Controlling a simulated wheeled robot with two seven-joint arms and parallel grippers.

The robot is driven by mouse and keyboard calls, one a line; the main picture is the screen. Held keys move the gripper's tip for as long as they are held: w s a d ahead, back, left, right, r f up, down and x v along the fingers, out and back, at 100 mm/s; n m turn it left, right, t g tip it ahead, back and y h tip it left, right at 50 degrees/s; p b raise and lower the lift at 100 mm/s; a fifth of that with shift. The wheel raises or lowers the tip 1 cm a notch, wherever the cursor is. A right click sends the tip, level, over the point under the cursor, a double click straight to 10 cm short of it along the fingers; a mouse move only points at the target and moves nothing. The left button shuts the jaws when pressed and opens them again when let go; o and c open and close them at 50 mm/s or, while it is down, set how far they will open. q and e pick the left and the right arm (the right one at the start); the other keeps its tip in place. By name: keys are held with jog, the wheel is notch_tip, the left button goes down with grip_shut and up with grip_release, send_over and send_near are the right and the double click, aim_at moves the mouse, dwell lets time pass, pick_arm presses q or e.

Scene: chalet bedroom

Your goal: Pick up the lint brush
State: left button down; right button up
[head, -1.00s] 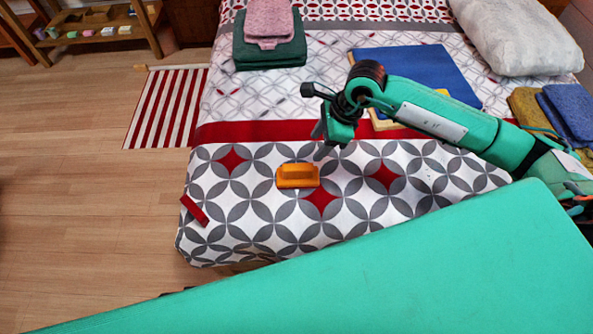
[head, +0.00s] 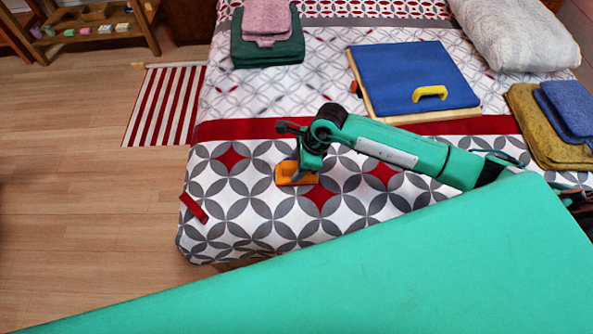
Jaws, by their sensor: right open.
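The orange lint brush (head: 284,179), a block with a raised handle, lies on the patterned bedspread near the foot of the bed. My right gripper (head: 300,174) reaches in from the right and is down at the brush. Its fingers are open and overlap the brush's right part, hiding some of it. I cannot tell whether they touch it or straddle the handle. My left gripper is not in view.
A blue padded board (head: 390,80) with a yellow handle (head: 430,92) lies behind my right arm. Folded towels (head: 268,48) sit at the back left, more towels (head: 548,135) at the right. A red strip (head: 194,207) lies at the bed's left edge.

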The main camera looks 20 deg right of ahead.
grip_shut()
dwell(0.3)
notch_tip(320, 180, up, 20)
dwell(0.5)
jog(key=c, duration=0.9)
grip_release()
jog(key=shift+c, duration=0.3)
